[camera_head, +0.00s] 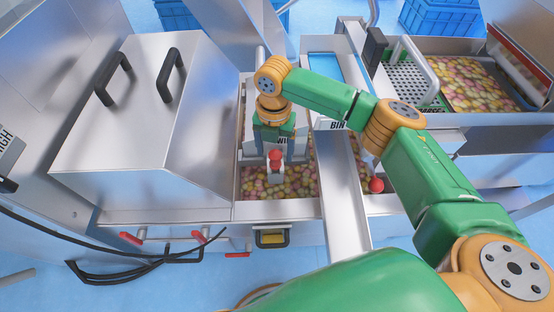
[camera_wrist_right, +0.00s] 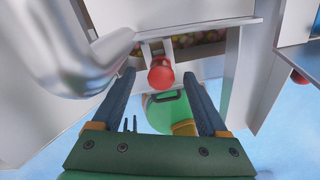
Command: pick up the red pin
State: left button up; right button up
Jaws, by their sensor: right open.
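A red pin with a round red head (camera_head: 275,155) stands at the bin of candies below my right gripper. It also shows in the right wrist view, where its red head (camera_wrist_right: 161,72) lies between the two fingertips, a little beyond them. My right gripper (camera_head: 274,160) is open and points down over the bin, its fingers apart on either side of the red head. I cannot tell whether a finger touches it. The right wrist view shows the same gripper (camera_wrist_right: 160,76) with nothing held. My left gripper is out of view.
A second red knob (camera_head: 376,186) sits to the right, past a steel divider (camera_head: 345,205). A big steel box with black handles (camera_head: 140,110) stands left. A candy bin (camera_head: 470,85) lies at the right. A curved metal pipe (camera_wrist_right: 75,65) shows close by in the wrist view.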

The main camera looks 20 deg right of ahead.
aim_at(275, 165)
notch_tip(275, 165, down, 3)
jog(key=shift+f, duration=0.1)
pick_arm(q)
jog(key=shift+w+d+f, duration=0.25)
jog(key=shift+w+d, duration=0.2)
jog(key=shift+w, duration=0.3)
pick_arm(e)
grip_shut()
